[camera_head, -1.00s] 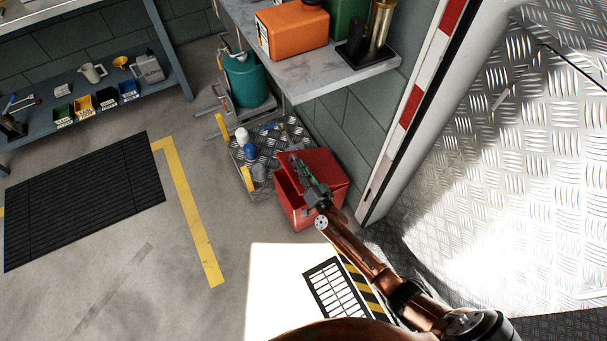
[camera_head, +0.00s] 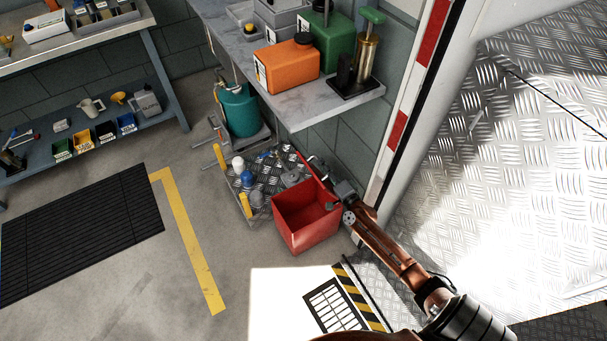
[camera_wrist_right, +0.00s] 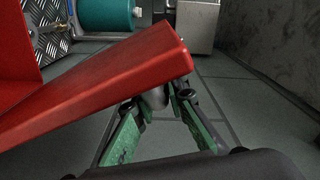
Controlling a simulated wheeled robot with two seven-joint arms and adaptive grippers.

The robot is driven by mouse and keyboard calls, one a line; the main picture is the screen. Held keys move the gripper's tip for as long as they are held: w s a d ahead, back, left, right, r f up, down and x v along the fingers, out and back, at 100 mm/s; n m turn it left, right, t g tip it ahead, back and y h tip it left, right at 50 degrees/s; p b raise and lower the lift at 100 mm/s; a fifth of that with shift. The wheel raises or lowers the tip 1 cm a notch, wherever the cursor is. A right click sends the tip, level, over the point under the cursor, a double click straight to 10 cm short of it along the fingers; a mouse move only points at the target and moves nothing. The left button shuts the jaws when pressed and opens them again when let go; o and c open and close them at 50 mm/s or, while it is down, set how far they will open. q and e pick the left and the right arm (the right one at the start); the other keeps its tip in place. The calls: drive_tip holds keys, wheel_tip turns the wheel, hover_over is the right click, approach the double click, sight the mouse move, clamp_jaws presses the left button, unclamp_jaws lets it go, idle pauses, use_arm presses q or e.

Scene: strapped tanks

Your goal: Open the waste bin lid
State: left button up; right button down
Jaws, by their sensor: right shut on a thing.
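The red waste bin (camera_head: 305,242) stands on the floor near the wall, and its inside shows from above. Its red lid stands raised along the right side, seen nearly edge-on in the head view. In the right wrist view the lid (camera_wrist_right: 100,85) is a thick red slab across the left and middle. My right gripper (camera_head: 326,184) is at the raised lid, on the right of the bin. In the wrist view its green fingers (camera_wrist_right: 158,102) are close under the lid's end, with a dark rounded part between them; the exact contact is partly hidden. My left gripper is out of view.
A metal tray (camera_head: 236,206) with bottles sits left of the bin. A shelf (camera_head: 310,108) holding orange and green canisters overhangs behind. A white and red post (camera_head: 400,130) rises close to my right arm.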

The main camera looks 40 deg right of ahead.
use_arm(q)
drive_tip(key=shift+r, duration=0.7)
use_arm(e)
drive_tip(key=shift+s+d+r, duration=0.1)
drive_tip(key=shift+d+r, duration=0.05)
drive_tip(key=shift+d, duration=0.5)
drive_tip(key=shift+s+d+r, duration=0.1)
drive_tip(key=shift+d+r, duration=0.05)
drive_tip(key=shift+d, duration=0.5)
drive_tip(key=c, duration=1.9)
unclamp_jaws()
drive_tip(key=shift+c, duration=0.2)
drive_tip(key=shift+a, duration=0.1)
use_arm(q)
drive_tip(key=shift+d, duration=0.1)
use_arm(e)
drive_tip(key=s+a, duration=0.1)
drive_tip(key=s, duration=1.1)
drive_tip(key=shift+a, duration=0.2)
